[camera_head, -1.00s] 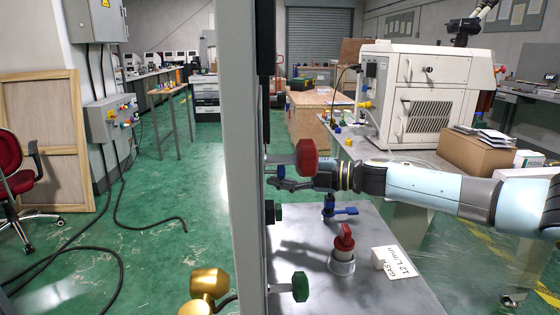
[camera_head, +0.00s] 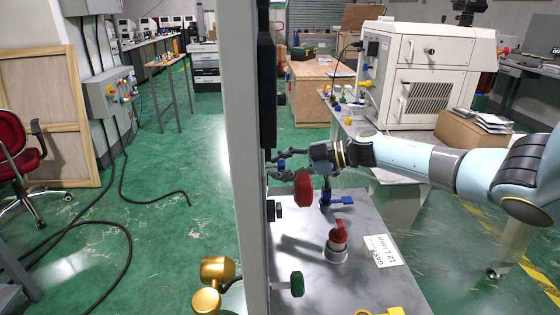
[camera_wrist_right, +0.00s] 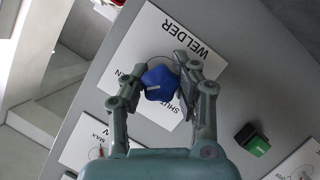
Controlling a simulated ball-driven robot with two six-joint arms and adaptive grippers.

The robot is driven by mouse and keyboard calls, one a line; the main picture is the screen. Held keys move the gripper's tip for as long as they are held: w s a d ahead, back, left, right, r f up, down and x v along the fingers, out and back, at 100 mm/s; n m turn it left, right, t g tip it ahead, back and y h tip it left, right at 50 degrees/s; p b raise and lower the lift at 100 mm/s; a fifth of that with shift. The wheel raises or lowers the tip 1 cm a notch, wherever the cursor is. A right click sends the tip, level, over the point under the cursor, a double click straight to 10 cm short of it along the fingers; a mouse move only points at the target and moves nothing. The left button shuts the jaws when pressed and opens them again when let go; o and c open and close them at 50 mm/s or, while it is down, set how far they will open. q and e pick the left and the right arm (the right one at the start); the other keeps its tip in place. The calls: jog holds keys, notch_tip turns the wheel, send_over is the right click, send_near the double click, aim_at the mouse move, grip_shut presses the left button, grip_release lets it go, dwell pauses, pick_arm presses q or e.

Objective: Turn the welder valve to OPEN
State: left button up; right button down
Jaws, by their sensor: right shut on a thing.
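The welder valve is a blue knob (camera_wrist_right: 160,82) on a white plate (camera_wrist_right: 150,45) lettered WELDER, with OPEN and SHUT lettering partly hidden. A short pale mark on the knob lies toward its left side in the wrist view; I cannot tell exactly which word it lines up with. My right gripper (camera_wrist_right: 156,88) is shut on the knob, one finger on each side. In the head view, my right gripper (camera_head: 277,165) reaches the upright panel from the right, and a bit of blue shows between its fingers. My left gripper is not in view.
A red knob (camera_head: 303,189) sticks out from the panel close below my right gripper. A green knob (camera_head: 297,284) is lower on the panel. On the grey bench (camera_head: 310,250) stand a blue-handled valve (camera_head: 337,200) and a red-topped valve (camera_head: 338,236). A gold object (camera_head: 213,270) is left of the panel.

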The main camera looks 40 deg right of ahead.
jog(key=shift+s+f, duration=0.1)
jog(key=shift+f, duration=0.05)
dwell(0.3)
jog(key=c, duration=0.9)
grip_release()
jog(key=shift+c, duration=0.2)
jog(key=shift+d, duration=0.1)
jog(key=v, duration=1.2)
